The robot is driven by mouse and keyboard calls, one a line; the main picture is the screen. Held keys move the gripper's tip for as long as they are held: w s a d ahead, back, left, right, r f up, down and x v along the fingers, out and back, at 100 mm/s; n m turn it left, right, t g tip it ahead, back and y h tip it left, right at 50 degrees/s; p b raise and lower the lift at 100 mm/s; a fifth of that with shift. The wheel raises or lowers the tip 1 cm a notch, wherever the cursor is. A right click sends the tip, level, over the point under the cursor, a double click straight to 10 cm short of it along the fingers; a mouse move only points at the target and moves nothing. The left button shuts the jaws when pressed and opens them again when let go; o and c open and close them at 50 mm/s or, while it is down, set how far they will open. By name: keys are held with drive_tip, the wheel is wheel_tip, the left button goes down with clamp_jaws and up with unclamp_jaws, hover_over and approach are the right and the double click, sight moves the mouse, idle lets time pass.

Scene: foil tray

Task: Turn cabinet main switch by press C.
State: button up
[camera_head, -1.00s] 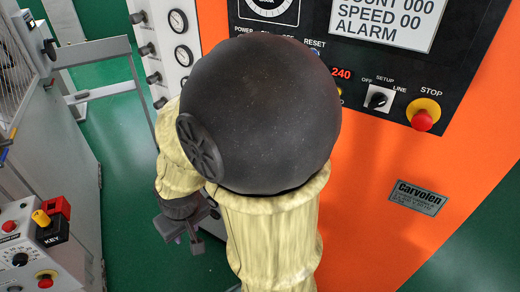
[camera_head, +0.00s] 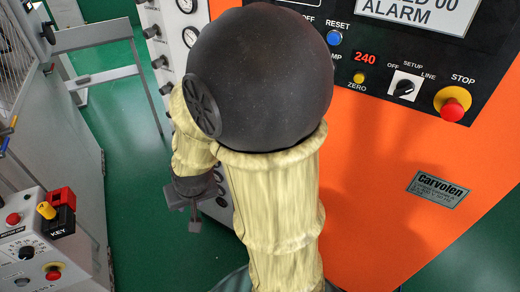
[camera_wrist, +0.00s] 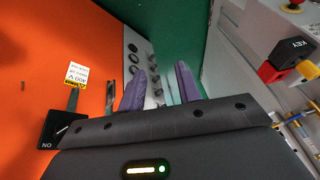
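The orange press cabinet (camera_head: 375,180) with a Carvolen plate fills the right of the head view; its side (camera_wrist: 30,60) fills the left of the wrist view. There, a black switch plate (camera_wrist: 52,136) reads ON upside down, with a grey bar (camera_wrist: 73,100) beside it and a yellow 400 V label (camera_wrist: 77,75). My gripper (camera_wrist: 160,88) is open and empty, its two purple fingers apart, to the right of the plate and not touching it. In the head view my gripper (camera_head: 192,205) hangs small below my arm. The plate is not visible there.
A selector switch (camera_head: 403,88) and a red STOP button (camera_head: 453,106) are on the cabinet's front panel. A control box (camera_head: 35,235) with a red-and-black key switch stands at left. A white gauge panel (camera_head: 165,60) is behind my arm. Green floor (camera_head: 130,170) lies clear between.

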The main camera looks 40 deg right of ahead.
drive_tip(key=w+d+f+m+t+h+b, duration=0.4)
drive_tip(key=w+f+m+h+b, duration=0.1)
drive_tip(key=w+f+m, duration=0.4)
drive_tip(key=s+d+r+m+g+h+b, duration=0.2)
drive_tip(key=s+d+r+m+h+b, duration=0.1)
drive_tip(key=d+m+h, duration=0.6)
drive_tip(key=s+m+h+b, duration=0.1)
drive_tip(key=s+m+h, duration=0.1)
drive_tip(key=h, duration=0.1)
drive_tip(key=shift+s+m, duration=0.3)
drive_tip(key=shift+s, duration=0.05)
drive_tip(key=p+x, duration=0.2)
drive_tip(key=x, duration=1.5)
drive_tip(key=shift+d+r, duration=0.15)
drive_tip(key=shift+d, duration=0.15)
